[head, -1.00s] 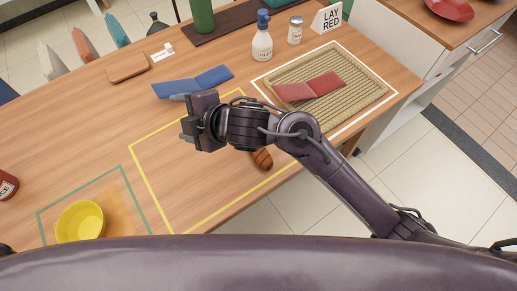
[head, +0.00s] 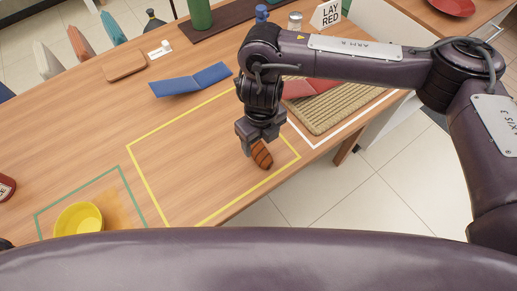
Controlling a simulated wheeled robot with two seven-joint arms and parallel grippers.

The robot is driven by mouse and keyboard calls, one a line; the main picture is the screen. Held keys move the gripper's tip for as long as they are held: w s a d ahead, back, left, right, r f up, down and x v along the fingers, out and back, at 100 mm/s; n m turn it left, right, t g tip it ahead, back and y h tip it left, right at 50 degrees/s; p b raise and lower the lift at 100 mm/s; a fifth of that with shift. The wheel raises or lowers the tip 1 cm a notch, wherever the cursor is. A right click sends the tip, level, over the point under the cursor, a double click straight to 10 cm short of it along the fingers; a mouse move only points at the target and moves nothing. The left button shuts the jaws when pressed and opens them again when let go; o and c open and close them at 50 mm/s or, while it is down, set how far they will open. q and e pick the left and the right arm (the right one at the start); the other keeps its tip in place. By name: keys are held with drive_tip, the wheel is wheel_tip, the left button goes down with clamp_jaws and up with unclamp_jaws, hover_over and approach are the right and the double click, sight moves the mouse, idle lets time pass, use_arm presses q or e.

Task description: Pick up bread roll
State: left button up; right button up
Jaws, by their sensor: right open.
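The bread roll (head: 262,154) is brown with darker stripes. It lies on the wooden table inside the yellow outline, near the table's front edge. My right gripper (head: 254,146) points down over the roll, its open fingers at the roll's upper end. One finger shows left of the roll and the other above its right side. Part of the roll is hidden by the gripper, and I cannot tell whether the fingers touch it. My left gripper is not in view.
A woven mat (head: 335,110) with a red folded card (head: 310,88) is to the right, partly behind my arm. A yellow bowl (head: 79,218) stands at the left front. The yellow-outlined area is otherwise clear.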

sight(261, 151)
wheel_tip(261, 151, down, 6)
drive_tip(key=shift+f+p, duration=0.1)
drive_tip(key=shift+p, duration=0.2)
drive_tip(key=c, duration=1.1)
drive_tip(key=shift+o, duration=0.2)
wheel_tip(261, 151, up, 20)
drive_tip(key=shift+p, duration=0.35)
